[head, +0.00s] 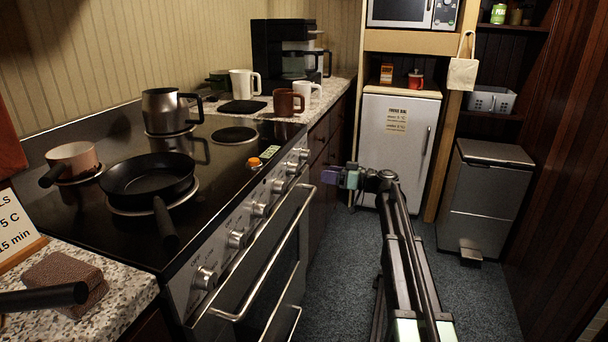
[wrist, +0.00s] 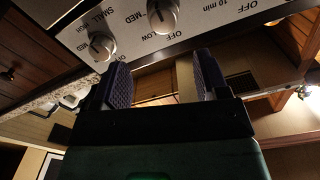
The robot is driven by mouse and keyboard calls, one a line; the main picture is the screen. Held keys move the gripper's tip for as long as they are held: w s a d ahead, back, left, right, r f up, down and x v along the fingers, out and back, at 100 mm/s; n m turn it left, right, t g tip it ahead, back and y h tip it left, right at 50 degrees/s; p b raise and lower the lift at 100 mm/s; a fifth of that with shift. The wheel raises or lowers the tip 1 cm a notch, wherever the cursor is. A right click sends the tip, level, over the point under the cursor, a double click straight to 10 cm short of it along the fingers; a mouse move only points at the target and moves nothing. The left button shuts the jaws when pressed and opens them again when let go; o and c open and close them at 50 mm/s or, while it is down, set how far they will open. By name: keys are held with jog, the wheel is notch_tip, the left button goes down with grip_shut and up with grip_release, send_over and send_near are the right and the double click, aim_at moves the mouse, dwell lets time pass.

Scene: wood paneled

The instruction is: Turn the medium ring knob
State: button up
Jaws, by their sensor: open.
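The stove's front panel carries a row of several silver knobs (head: 237,239). Which one is the medium ring knob cannot be read in the head view. In the wrist view, one knob (wrist: 100,46) has "SMALL" printed near it. A second knob (wrist: 162,15) is beside it with "OFF", "LOW" and "MED" marks; its ring name is not legible. My gripper (head: 332,177) is open and empty, to the right of the panel and apart from the knobs. In the wrist view, my gripper (wrist: 160,66) has its two purple fingers apart, below the second knob.
The oven door handle (head: 268,262) runs along the stove front below the knobs. A black frying pan (head: 148,178), a pot (head: 72,160) and a metal jug (head: 162,110) stand on the hob. The floor (head: 335,270) between stove and my arm is clear.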

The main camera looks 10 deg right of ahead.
aim_at(298, 171)
jog(key=x, duration=1.1)
jog(key=shift+s+a+f, duration=0.1)
jog(key=shift+s+f, duration=0.05)
jog(key=shift+s, duration=0.05)
jog(key=shift+c, duration=0.5)
jog(key=c, duration=0.8)
jog(key=shift+c, duration=0.2)
